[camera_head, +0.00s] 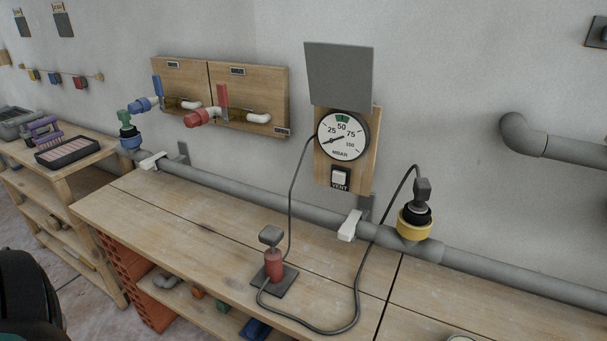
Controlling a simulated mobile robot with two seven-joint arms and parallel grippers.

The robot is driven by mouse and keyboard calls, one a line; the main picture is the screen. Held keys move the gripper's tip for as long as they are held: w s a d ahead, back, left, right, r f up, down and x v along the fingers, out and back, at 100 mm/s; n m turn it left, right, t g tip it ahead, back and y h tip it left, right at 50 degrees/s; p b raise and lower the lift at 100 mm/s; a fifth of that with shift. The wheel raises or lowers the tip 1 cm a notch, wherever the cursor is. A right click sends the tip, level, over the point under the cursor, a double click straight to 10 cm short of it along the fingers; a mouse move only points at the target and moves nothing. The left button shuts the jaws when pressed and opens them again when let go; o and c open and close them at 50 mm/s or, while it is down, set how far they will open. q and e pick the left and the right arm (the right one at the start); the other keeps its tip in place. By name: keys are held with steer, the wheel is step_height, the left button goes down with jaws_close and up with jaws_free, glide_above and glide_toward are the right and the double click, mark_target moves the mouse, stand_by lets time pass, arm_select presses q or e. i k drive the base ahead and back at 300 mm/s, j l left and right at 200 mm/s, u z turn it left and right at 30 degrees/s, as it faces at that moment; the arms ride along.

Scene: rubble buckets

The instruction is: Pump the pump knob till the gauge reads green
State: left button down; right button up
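The pump stands on the wooden bench: a red cylinder (273,265) on a dark square base plate, with a grey pump knob (271,236) raised above it on a short rod. The round white gauge (343,150) is on a wooden board on the wall. Its black needle points to the lower left, below the 25 mark. The green band (342,118) is at the top, near 50. A white VENT switch (340,177) is below the gauge. Neither gripper shows in the head view, and nothing touches the knob.
A black hose (357,290) loops over the bench from the pump towards the yellow-collared pipe fitting (414,223). A grey pipe (260,202) runs along the back. Red (205,115) and blue (148,103) valves are at upper left. The bench left of the pump (180,235) is clear.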

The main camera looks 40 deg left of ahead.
mark_target(271, 236)
steer(key=u, duration=1.3)
steer(key=k+j, duration=0.05)
steer(key=j, duration=0.05)
